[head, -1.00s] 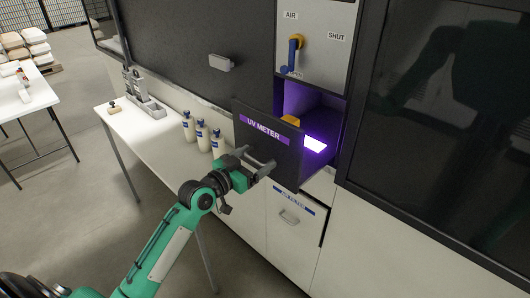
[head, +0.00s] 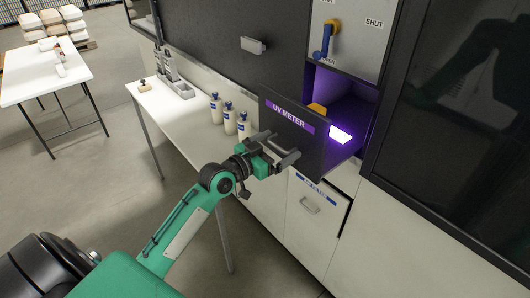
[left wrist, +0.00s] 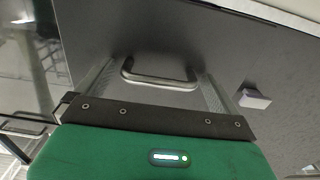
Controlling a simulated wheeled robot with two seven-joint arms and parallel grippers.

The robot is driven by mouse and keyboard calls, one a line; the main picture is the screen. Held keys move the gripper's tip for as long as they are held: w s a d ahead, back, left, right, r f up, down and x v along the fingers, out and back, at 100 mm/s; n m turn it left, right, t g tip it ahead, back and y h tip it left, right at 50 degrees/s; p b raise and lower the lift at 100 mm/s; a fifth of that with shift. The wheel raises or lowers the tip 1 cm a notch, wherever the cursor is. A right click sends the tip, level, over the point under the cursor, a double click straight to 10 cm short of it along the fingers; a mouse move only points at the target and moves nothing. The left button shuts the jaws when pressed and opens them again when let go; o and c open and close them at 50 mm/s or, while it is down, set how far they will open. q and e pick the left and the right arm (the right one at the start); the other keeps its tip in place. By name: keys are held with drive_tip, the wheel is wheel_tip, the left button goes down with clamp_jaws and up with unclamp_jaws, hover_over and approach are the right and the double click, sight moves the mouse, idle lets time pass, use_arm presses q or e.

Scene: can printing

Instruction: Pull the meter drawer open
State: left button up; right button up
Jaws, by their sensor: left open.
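The meter drawer stands pulled out of the machine, its dark front panel (head: 278,103) carrying a purple "UV METER" label (head: 289,114). Its purple-lit inside shows behind the panel, with a yellow object (head: 317,109) and a bright glowing patch (head: 341,135). My left gripper (head: 287,148) is at the lower part of the panel, open. In the left wrist view the drawer's bar handle (left wrist: 160,83) lies between the two spread fingers, with gaps at both sides. My right gripper is not in view.
Several white bottles (head: 229,119) stand on the white bench (head: 188,115) left of the drawer. A lower white cabinet door with a handle (head: 310,206) is below it. A blue-and-yellow lever (head: 326,40) is above.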

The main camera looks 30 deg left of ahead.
use_arm(q)
drive_tip(key=b+v, duration=0.4)
drive_tip(key=v, duration=0.9)
drive_tip(key=shift+s, duration=0.3)
